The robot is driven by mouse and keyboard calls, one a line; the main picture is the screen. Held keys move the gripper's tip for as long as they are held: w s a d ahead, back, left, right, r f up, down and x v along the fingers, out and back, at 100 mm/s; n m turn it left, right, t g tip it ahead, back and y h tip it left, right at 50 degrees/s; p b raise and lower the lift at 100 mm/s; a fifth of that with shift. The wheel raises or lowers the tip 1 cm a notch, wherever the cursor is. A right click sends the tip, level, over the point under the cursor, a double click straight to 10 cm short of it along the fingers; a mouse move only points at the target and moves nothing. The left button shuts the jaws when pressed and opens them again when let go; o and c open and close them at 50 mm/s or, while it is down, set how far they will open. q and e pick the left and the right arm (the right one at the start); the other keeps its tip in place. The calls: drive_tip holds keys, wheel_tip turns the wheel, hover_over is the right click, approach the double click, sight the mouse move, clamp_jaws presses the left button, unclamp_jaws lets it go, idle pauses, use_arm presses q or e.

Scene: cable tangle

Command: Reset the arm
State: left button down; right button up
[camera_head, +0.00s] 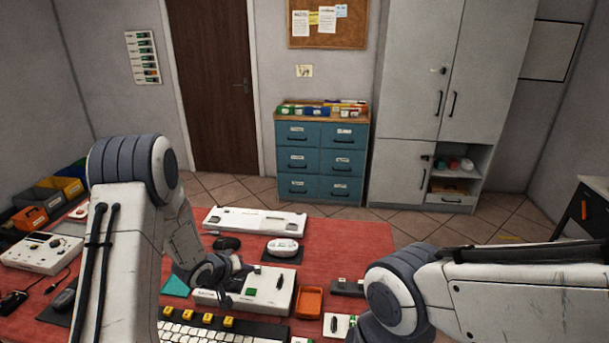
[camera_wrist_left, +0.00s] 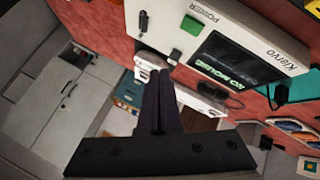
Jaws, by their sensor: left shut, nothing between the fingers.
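My left arm (camera_head: 130,240) comes in from the left and bends down over the red table mat. My left gripper (camera_head: 226,298) is beside a white device (camera_head: 268,291) with a green button, its fingers partly hidden. In the left wrist view the dark fingers (camera_wrist_left: 161,78) are together with nothing between them. That view also shows a white device marked "Klarvo" (camera_wrist_left: 277,52) with a dark screen; I cannot tell whether the fingers touch anything. My right arm (camera_head: 500,300) comes in from the right, and its gripper is out of view.
A keyboard (camera_head: 205,334) with yellow blocks behind it lies at the front. An orange tray (camera_head: 309,301) and a white mouse-like item (camera_head: 283,245) are right of the left gripper. A white panel (camera_head: 255,221) lies at the back. Bins (camera_head: 50,195) line the left edge. Red mat (camera_head: 340,245) is bare at back right.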

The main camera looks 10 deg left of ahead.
use_arm(q)
drive_tip(key=s+d+r+m+g+y, duration=0.25)
drive_tip(key=s+d+r+m, duration=0.35)
drive_tip(key=s+d+r, duration=0.65)
drive_tip(key=s+d+r+m+g, duration=0.2)
drive_tip(key=s+m+g, duration=0.1)
drive_tip(key=s, duration=0.8)
drive_tip(key=s+d+r+m+g, duration=0.2)
drive_tip(key=s+d+m+g, duration=0.1)
drive_tip(key=s, duration=0.9)
drive_tip(key=shift+r, duration=0.25)
drive_tip(key=shift+d+h, duration=0.15)
drive_tip(key=shift+h, duration=0.1)
